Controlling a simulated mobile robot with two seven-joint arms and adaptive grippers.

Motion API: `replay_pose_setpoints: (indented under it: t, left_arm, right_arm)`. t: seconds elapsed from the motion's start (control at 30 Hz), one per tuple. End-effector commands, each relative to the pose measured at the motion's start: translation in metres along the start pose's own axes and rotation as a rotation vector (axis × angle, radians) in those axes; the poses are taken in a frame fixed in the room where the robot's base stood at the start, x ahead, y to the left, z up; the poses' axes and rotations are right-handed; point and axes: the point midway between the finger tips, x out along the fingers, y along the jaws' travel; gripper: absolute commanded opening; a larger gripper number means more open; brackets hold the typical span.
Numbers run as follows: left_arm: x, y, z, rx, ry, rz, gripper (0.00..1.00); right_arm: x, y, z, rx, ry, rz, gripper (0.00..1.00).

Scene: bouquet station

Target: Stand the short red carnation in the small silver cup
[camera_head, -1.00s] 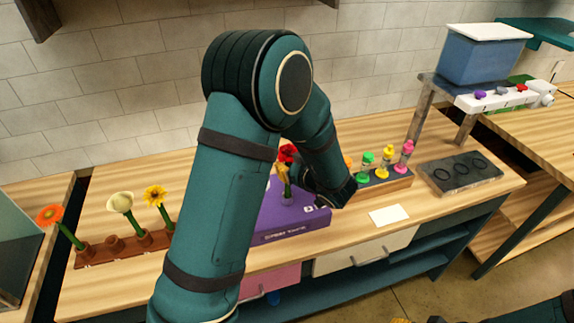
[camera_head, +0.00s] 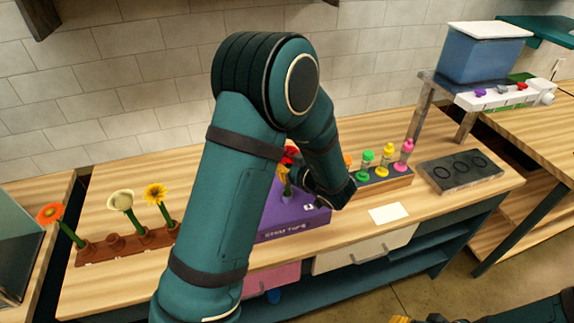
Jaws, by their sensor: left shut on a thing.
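The red carnation's bloom (camera_head: 291,152) shows just right of my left upper arm, partly covered by my arm. My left gripper (camera_head: 285,175) has yellowish fingertips and is shut on the carnation just below the bloom, above the purple box (camera_head: 296,222). A small greyish silver cup (camera_head: 286,197) shows on the box under the fingertips. The lower stem is too small and hidden to tell whether it is inside the cup. Only a sliver of my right gripper (camera_head: 402,320) shows at the bottom edge.
At left a brown rack (camera_head: 95,251) holds orange, cream and yellow flowers, with one hole empty. Right of the box stand several coloured bottles in a wooden rack (camera_head: 388,184). A white card (camera_head: 389,213) and a dark tray with rings (camera_head: 440,183) lie at right.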

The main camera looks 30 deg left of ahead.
Motion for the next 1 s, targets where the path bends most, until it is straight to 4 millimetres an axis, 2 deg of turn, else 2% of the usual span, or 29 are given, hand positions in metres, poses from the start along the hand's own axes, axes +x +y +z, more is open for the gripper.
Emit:
replay_pose_setpoints:
  t: [0.87,0.9,0.97,1.0]
  left_arm:
    - [0.0025,0.0002,0.0048,-0.002,0.000,0.000,0.00]
    - [0.0024,0.0002,0.0048,-0.002,0.000,0.000,0.22]
    - [0.0024,0.0002,0.0048,-0.002,0.000,0.000,0.42]
    - [0.0024,0.0002,0.0048,-0.001,0.000,0.000,0.42]
  right_arm:
    - [-0.0017,-0.0007,-0.0002,0.000,0.000,0.000,0.47]
    - [-0.0017,-0.0007,-0.0002,0.000,0.000,0.000,0.47]
    - [-0.0017,-0.0007,-0.0002,0.000,0.000,0.000,0.47]
    - [-0.0017,-0.0007,-0.0002,0.000,0.000,0.000,0.47]
